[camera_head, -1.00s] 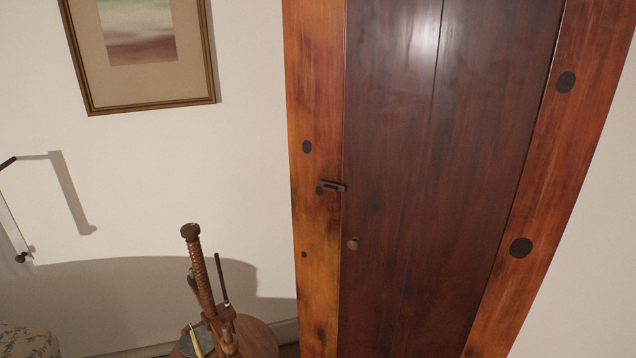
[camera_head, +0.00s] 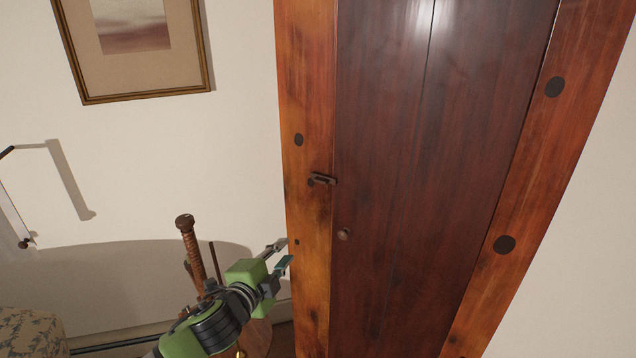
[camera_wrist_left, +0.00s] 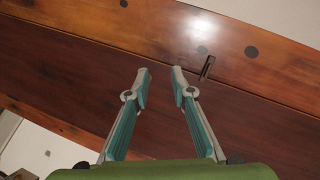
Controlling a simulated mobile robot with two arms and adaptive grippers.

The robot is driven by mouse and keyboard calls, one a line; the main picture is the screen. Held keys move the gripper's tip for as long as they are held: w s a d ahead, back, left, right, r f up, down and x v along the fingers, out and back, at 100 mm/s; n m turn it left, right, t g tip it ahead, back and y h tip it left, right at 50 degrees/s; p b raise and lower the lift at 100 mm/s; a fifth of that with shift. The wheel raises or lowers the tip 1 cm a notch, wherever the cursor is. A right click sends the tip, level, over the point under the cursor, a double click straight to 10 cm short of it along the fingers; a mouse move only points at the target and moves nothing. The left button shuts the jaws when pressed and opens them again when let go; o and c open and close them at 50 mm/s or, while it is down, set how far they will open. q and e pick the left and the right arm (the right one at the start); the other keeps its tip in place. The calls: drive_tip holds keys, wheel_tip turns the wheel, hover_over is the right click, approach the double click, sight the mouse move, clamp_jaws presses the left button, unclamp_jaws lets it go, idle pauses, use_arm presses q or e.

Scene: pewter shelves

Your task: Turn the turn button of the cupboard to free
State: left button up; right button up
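The cupboard (camera_head: 400,200) has a dark red-brown door between lighter orange-brown side posts. Its turn button (camera_head: 324,178), a small dark bar, lies roughly level across the seam between left post and door. A round knob (camera_head: 343,234) sits on the door below it. My left gripper (camera_head: 287,252) is in front of the left post, below and left of the turn button, with its fingers apart and empty. In the left wrist view the open fingers (camera_wrist_left: 160,72) point at the cupboard, and the turn button (camera_wrist_left: 206,68) shows just right of the fingertips. My right gripper is not in view.
A small round wooden table (camera_head: 257,338) with a wooden screw-like stand (camera_head: 191,245) is behind my left arm. A framed picture (camera_head: 135,50) hangs on the wall. A patterned seat (camera_head: 28,335) is at lower left. The space before the door is clear.

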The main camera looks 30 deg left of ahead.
sight(319, 182)
use_arm(q)
drive_tip(key=w+r+m+t+h, duration=0.25)
drive_tip(key=w+r+m, duration=0.3)
drive_tip(key=r, duration=0.35)
drive_tip(key=shift+t+y, duration=0.25)
drive_tip(key=shift+t, duration=0.1)
drive_tip(key=w+p, duration=0.1)
drive_tip(key=w, duration=0.3)
drive_tip(key=w+a+p, duration=0.1)
drive_tip(key=w, duration=0.3)
drive_tip(key=w+a+p, duration=0.1)
drive_tip(key=w, duration=0.3)
drive_tip(key=shift+r+p, duration=0.1)
drive_tip(key=shift+p, duration=0.25)
drive_tip(key=shift+w, duration=0.25)
clamp_jaws()
